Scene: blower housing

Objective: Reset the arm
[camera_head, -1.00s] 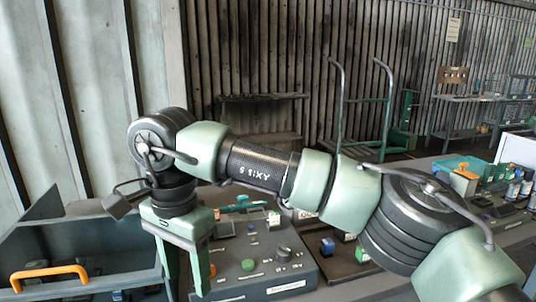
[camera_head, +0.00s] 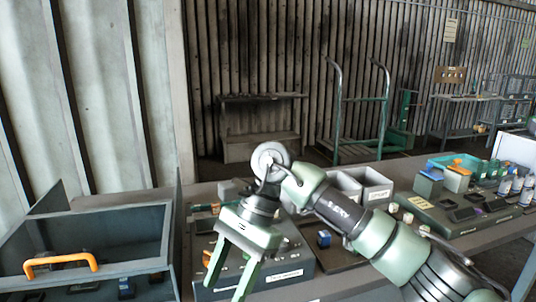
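My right arm comes in from the lower right. Its black wrist and green gripper (camera_head: 224,289) hang over the front left of the control panel (camera_head: 292,277). The two green fingers point down, spread apart, with nothing visible between them. They hide part of the panel. I cannot tell how far the fingertips are above it. My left gripper is out of view.
A hand truck (camera_head: 361,150) stands behind.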

